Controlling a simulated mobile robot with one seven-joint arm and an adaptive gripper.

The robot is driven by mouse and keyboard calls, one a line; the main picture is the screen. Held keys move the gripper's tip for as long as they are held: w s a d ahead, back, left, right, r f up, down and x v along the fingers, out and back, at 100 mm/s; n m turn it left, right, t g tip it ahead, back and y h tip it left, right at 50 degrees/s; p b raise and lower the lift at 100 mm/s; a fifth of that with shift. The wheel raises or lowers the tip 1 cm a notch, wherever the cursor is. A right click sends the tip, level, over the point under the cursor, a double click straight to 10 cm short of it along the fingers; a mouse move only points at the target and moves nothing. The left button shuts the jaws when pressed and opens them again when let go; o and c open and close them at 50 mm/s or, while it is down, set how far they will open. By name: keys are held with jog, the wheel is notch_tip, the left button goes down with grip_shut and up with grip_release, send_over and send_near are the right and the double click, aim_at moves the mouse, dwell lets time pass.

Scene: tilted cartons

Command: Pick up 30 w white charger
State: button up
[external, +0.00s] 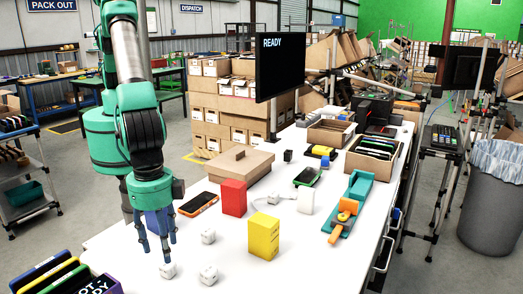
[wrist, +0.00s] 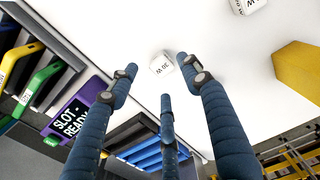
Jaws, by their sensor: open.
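A small white charger cube (wrist: 160,64) lies on the white table in the wrist view, with small print on its side that seems to read 30 W. It appears just beyond and between my fingertips. In the external view a white cube (external: 167,271) sits below my gripper (external: 158,250), partly behind the fingertips. My gripper, also in the wrist view (wrist: 156,78), is open, its three blue fingers spread and empty. A second white cube (wrist: 248,4) marked with a W is at the top of the wrist view. Other white cubes (external: 208,236) (external: 208,274) stand to the right.
A yellow box (external: 263,236), a red box (external: 233,198) and an orange-edged phone (external: 199,204) stand on the table. Bare tabletop surrounds the cubes.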

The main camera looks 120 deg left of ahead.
aim_at(168, 269)
jog(key=shift+f, duration=0.8)
jog(key=shift+f, duration=0.1)
jog(key=shift+w+f, duration=0.1)
jog(key=shift+f, duration=2.4)
grip_shut()
